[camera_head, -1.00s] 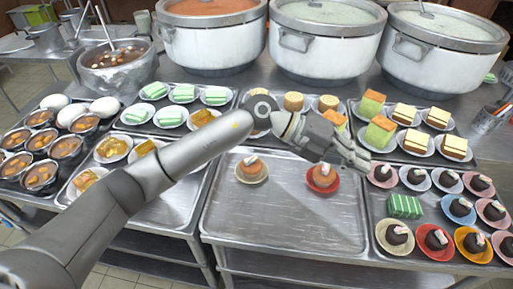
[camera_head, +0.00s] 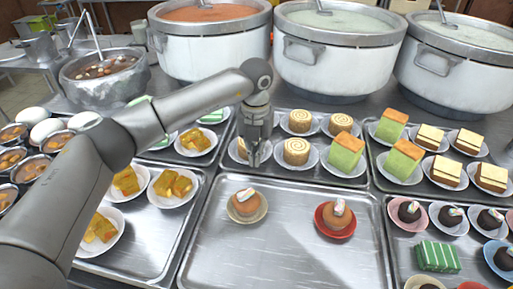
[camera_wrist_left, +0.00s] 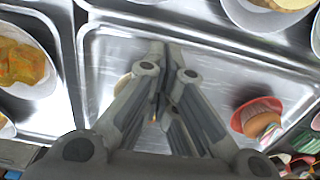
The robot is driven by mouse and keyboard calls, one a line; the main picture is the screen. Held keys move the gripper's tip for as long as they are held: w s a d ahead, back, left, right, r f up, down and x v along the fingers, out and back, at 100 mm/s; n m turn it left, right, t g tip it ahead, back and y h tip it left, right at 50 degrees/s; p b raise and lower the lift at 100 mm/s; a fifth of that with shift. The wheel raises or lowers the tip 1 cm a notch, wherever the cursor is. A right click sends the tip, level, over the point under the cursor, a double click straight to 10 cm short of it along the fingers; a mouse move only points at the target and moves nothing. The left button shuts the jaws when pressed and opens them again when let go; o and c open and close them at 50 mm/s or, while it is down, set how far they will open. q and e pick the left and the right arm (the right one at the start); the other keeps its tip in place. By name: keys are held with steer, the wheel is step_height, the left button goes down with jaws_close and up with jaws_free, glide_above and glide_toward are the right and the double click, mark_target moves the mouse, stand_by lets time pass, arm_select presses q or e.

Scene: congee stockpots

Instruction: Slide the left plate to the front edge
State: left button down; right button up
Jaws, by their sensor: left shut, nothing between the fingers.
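The left plate (camera_head: 262,208) is a small beige plate with an orange-brown cake (camera_head: 246,201) on it, in the metal tray (camera_head: 215,262) at the middle front. To its right in the same tray is a red plate (camera_head: 321,222) with a similar cake; the red plate also shows in the wrist view (camera_wrist_left: 238,122). My left gripper (camera_head: 254,160) is shut and empty, pointing down behind the left plate, near the tray's back edge. In the wrist view its fingers (camera_wrist_left: 168,75) hide most of the left plate. My right gripper is out of view.
Behind the gripper, a tray holds white plates with round rolls (camera_head: 296,151) and green layered cakes (camera_head: 346,153). Large stockpots (camera_head: 340,60) stand farther back. Trays with other desserts lie on both sides. The middle tray's front part is bare.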

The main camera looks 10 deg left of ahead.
mark_target(256, 178)
arm_select(q)
step_height(256, 178, down, 6)
steer(key=shift+f+p, duration=0.1)
steer(key=shift+p, duration=0.35)
steer(key=s, duration=0.1)
steer(key=s+p, duration=0.1)
steer(key=shift+s+r, duration=0.3)
steer(key=shift+s, duration=0.5)
steer(key=shift+s+d+f, duration=0.1)
steer(key=shift+s, duration=0.05)
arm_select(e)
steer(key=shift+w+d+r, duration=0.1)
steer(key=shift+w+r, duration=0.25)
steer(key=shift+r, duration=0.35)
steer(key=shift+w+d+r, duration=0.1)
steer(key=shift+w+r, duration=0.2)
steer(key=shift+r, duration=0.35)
arm_select(q)
steer(key=shift+s+f, duration=0.1)
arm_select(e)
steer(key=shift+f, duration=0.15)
